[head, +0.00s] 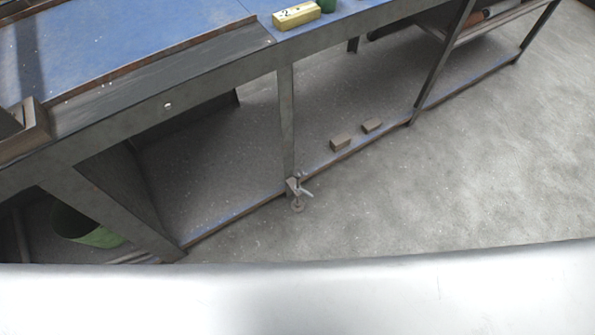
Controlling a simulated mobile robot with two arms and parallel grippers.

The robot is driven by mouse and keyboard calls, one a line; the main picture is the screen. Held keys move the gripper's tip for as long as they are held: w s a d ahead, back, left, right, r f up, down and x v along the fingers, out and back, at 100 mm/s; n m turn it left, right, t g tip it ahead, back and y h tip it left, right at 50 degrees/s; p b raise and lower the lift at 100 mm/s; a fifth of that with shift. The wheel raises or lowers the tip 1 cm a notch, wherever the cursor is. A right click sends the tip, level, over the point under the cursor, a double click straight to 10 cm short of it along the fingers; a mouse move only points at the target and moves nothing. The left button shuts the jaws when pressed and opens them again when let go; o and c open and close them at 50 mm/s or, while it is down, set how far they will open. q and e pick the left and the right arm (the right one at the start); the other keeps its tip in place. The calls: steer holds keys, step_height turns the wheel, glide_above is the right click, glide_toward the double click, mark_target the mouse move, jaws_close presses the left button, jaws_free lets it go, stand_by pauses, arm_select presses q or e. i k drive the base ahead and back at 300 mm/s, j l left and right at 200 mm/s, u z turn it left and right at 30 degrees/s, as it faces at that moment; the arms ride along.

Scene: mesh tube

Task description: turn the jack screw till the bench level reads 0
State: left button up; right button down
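The bench level (297,17) is a small yellow block on the blue bench top, at the top edge of the head view. Its white display looks to read 2, with a small mark before it that I cannot make out surely. The jack screw (298,200) is at the foot of the bench's middle leg (287,120), near the floor. It has a small light handle pointing right and a round foot below. Neither of my grippers is in view.
The blue bench top (120,50) has a raised brown edge strip. Two small brown blocks (341,142) lie on the low shelf by its front rail. A green bucket (88,228) stands under the bench at left. The concrete floor (440,180) at right is clear.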

mark_target(298, 173)
steer(key=i+l, duration=0.15)
steer(key=l, duration=0.2)
steer(key=i+l+u, duration=0.15)
steer(key=l+u, duration=0.15)
steer(key=i+l+u, duration=0.1)
steer(key=l+u, duration=0.15)
steer(key=l, duration=0.3)
steer(key=i+l+u, duration=0.1)
steer(key=l+u, duration=0.2)
steer(key=l, duration=0.15)
